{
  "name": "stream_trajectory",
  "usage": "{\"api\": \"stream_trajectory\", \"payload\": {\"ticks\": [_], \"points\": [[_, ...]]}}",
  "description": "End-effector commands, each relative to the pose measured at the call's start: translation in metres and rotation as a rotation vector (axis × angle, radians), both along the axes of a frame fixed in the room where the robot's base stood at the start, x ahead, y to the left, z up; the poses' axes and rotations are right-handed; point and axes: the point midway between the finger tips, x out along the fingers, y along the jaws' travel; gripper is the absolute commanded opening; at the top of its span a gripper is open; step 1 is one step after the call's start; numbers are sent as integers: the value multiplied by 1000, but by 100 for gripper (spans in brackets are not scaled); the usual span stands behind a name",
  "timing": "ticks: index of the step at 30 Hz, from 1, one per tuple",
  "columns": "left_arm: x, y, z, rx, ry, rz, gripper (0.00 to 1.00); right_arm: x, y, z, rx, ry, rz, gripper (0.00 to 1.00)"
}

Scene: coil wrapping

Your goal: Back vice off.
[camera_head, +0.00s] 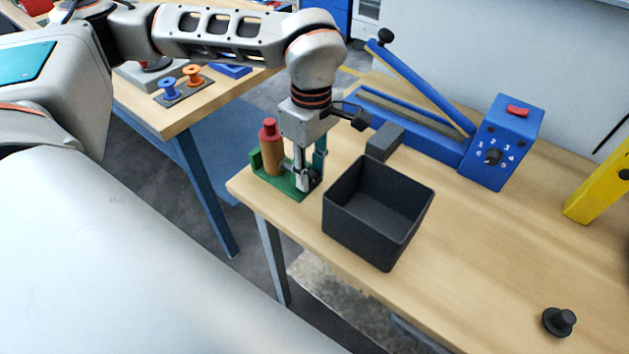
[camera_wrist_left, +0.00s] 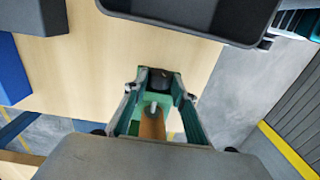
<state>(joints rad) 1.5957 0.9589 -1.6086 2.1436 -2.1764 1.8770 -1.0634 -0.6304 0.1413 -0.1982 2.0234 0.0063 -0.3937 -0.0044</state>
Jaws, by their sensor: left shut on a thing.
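The small green vice (camera_head: 284,190) stands at the left front corner of the wooden table. A brown cylinder with a red top (camera_head: 270,150) stands upright in it. My left gripper (camera_head: 303,184) reaches down from above to the right side of the vice, beside the cylinder, and is shut on a part of it. In the left wrist view the fingers (camera_wrist_left: 160,88) close around a dark part at the green vice (camera_wrist_left: 158,72), with the brown cylinder (camera_wrist_left: 152,127) nearer the camera. The exact contact is partly hidden. My right gripper is not in view.
An open dark bin (camera_head: 375,240) stands just right of the vice, with a dark grey block (camera_head: 385,140) behind it. A blue machine with a dial (camera_head: 503,140) and long lever is farther back. A black knobbed piece (camera_head: 559,321) lies front right. The table's middle right is clear.

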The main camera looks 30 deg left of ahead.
Motion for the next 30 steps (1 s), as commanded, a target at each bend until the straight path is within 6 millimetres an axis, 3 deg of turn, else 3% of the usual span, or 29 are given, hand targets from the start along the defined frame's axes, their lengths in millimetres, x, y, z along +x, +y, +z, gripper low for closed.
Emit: {"api": "stream_trajectory", "payload": {"ticks": [7, 15, 23, 24, 30], "points": [[-4, 1, -2, -8, -107, -2, 12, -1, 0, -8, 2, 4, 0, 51], [-8, 1, -4, -23, -301, 0, 12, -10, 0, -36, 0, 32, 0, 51], [-7, 1, 0, -24, -321, 2, 12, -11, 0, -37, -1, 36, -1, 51], [-7, 1, 0, -24, -321, 2, 34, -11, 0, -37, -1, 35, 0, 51], [-7, 1, 0, -24, -320, 1, 35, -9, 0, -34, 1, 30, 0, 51]]}}
